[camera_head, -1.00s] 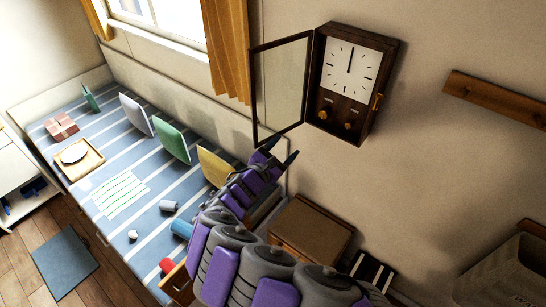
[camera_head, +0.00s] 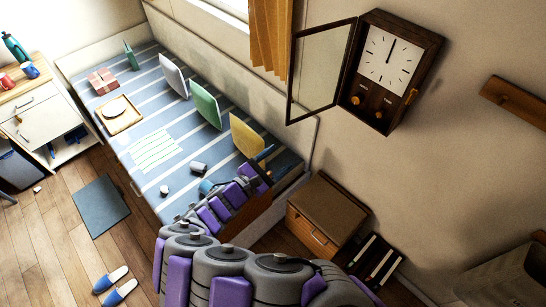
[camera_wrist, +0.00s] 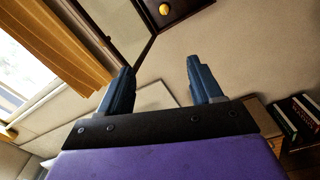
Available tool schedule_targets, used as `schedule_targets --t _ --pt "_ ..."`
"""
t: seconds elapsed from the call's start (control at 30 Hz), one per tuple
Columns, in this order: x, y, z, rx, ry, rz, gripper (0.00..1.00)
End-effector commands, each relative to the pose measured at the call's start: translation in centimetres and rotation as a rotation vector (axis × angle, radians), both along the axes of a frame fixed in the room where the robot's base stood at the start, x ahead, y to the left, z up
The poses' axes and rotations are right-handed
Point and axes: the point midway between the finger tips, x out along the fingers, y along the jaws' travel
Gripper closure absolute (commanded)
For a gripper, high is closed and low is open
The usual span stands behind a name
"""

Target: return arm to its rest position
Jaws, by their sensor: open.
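My gripper (camera_head: 266,160) is at the end of my purple and grey arm, over the near right end of the striped bed. In the wrist view its two blue-grey fingers (camera_wrist: 162,88) stand wide apart with nothing between them. My arm reaches up from the bottom of the head view, partly covering the bed's near edge. The wall clock (camera_head: 391,70) hangs above and to the right, apart from the gripper. Its glass door (camera_head: 322,72) stands open to the left.
The bed (camera_head: 140,180) carries cushions, a tray (camera_head: 119,115) and a gift box (camera_head: 103,82). A wooden cabinet (camera_head: 327,218) stands right of the gripper, with a rack of books (camera_head: 377,262) beside it. Slippers (camera_head: 115,287) and a mat (camera_head: 100,208) lie on the floor at left.

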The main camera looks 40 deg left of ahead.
Motion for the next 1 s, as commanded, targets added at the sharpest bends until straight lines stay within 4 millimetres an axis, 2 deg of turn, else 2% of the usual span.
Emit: schedule_targets --t 0.2,0.77,0.87,0.97,1.0 --pt "-0.9 0.0 0.0 0.000 -0.001 0.000 0.35" --pt "-0.4 -0.3 0.2 0.005 -0.003 -0.014 0.35" --pt "1.4 -1.9 1.5 0.030 -0.010 -0.073 0.35" --pt "4.6 -5.5 4.1 0.084 -0.026 -0.195 0.35" --pt "6.0 -7.5 5.3 0.112 -0.032 -0.256 0.35"
